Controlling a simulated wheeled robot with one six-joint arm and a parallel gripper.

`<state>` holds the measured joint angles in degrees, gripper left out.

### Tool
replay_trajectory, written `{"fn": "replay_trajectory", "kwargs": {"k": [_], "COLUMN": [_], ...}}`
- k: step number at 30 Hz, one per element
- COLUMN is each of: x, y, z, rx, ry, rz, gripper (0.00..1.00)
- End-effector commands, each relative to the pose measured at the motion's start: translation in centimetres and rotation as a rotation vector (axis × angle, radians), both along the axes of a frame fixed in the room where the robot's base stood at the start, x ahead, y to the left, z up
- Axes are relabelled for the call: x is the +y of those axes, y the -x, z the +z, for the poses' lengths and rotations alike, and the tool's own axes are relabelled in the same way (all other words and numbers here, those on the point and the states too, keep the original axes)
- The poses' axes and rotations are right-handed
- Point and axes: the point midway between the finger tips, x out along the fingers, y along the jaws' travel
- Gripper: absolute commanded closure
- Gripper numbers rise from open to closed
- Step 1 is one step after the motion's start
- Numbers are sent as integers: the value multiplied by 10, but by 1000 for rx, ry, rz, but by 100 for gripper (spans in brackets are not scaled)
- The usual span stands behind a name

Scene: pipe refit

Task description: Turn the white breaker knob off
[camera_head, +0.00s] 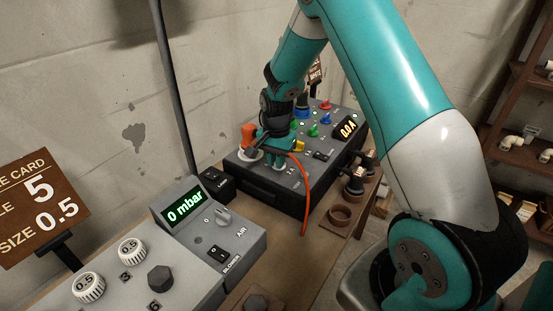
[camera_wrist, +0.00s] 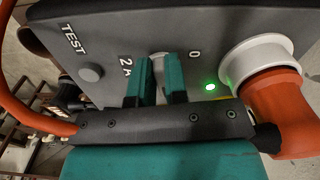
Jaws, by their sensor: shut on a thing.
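The white knob (camera_wrist: 158,58) is a pale shape on the dark panel in the wrist view, between the labels "2 A" and "0". My gripper (camera_wrist: 159,72) is shut on it, with one teal finger on each side. The fingers hide most of the knob, so I cannot tell its exact angle. A green light (camera_wrist: 210,87) glows to the right of it. In the head view, my gripper (camera_head: 279,158) is at the near left part of the dark breaker box (camera_head: 266,186), and the knob is hidden there.
An orange plug (camera_wrist: 278,108) sits in a white socket (camera_wrist: 262,57) close to the fingers. Its orange cable (camera_head: 306,190) hangs over the box front. A grey console (camera_head: 212,232) reads 0 mbar.

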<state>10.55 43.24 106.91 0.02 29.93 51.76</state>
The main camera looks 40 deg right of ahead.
Motion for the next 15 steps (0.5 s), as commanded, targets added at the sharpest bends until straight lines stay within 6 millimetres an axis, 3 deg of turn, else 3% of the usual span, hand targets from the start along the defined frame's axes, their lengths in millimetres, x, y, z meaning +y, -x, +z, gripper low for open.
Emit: {"fn": "replay_trajectory", "kwargs": {"k": [15], "x": [-5], "y": [4], "z": [2], "rx": [-4], "ry": [1], "rz": [467], "gripper": [100]}}
